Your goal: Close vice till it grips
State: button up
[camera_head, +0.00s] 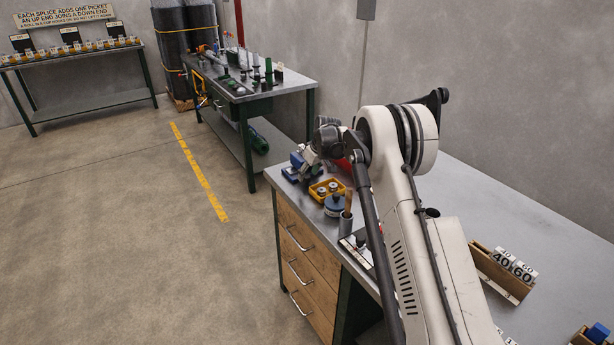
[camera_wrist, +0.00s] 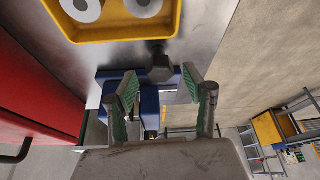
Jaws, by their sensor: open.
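The blue vice (camera_head: 290,173) stands at the far left corner of the workbench. In the wrist view its blue body (camera_wrist: 150,108) lies partly between and beyond my fingers, with a dark grey knob-like part (camera_wrist: 160,66) toward the yellow tray. My gripper (camera_wrist: 162,88) is open, with green-padded fingers on either side of the vice. I see no clear contact between the pads and the vice. In the head view my gripper (camera_head: 309,163) is small, just over the vice. The gap between the vice's jaws cannot be made out.
A yellow tray (camera_head: 318,196) with round metal pieces sits close to the vice. A red box (camera_wrist: 40,75) is beside it. A blue-grey pot (camera_head: 334,208) and a metal cup (camera_head: 346,226) stand nearer along the workbench (camera_head: 450,190). Floor lies beyond the bench edge.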

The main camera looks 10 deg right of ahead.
jog(key=shift+x, duration=1.05)
jog(key=shift+c, duration=0.2)
jog(key=c, duration=1.1)
jog(key=shift+f+m+b, duration=0.1)
jog(key=shift+m+b, duration=0.4)
jog(key=shift+b, duration=0.1)
jog(key=shift+m+h, duration=0.3)
